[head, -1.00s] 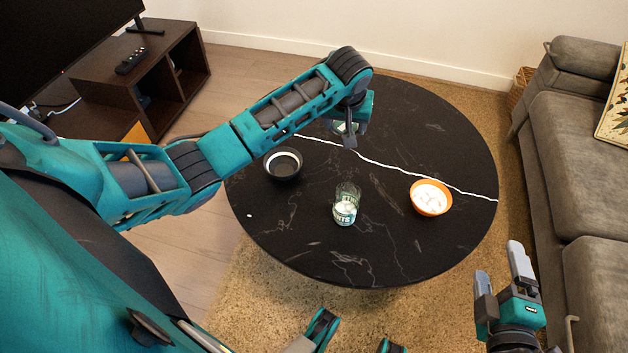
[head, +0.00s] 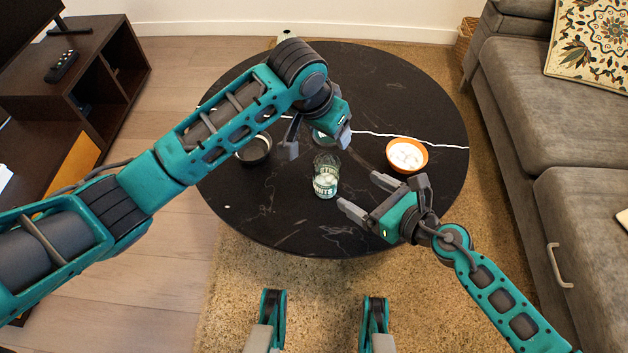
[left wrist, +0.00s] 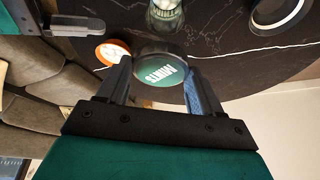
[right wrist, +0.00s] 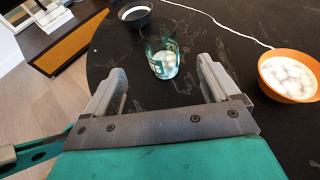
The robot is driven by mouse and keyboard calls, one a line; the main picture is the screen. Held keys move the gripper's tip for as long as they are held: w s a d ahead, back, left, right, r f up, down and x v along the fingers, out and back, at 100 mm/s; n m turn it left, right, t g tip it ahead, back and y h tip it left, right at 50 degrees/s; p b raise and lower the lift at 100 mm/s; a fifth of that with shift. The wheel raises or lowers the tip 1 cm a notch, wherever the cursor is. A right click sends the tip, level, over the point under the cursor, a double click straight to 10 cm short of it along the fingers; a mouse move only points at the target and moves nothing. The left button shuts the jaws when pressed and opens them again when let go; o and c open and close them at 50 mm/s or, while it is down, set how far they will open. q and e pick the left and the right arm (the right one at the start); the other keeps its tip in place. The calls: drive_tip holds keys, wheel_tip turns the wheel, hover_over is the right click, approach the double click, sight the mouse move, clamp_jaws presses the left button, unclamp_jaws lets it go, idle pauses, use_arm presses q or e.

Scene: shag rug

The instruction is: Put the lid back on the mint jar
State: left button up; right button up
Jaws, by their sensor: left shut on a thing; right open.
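The mint jar (head: 326,178) is a clear glass with white lettering and some white mints, standing upright and uncovered on the round black table (head: 290,220). My left gripper (left wrist: 160,84) is shut on the lid (left wrist: 158,70), a round green disc with white lettering. In the head view the lid (head: 322,137) shows partly, just behind the jar and apart from it. My right gripper (head: 360,195) is open and empty, right of the jar. In the right wrist view the jar (right wrist: 161,55) stands ahead, between and beyond the fingertips (right wrist: 163,75).
An orange bowl of white pieces (head: 407,155) stands right of the jar, close to my right gripper. A dark bowl (head: 255,150) stands to the left, partly behind my left arm. The table's front is clear. A grey sofa (head: 560,130) lies to the right.

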idle(0.3)
drive_tip(key=x, duration=1.2)
drive_tip(key=c, duration=1.5)
use_arm(q)
approach(325, 155)
drive_tip(key=shift+d+f, duration=1.05)
drive_tip(key=shift+f, duration=0.15)
drive_tip(key=shift+f, duration=0.9)
drive_tip(key=shift+f, duration=0.5)
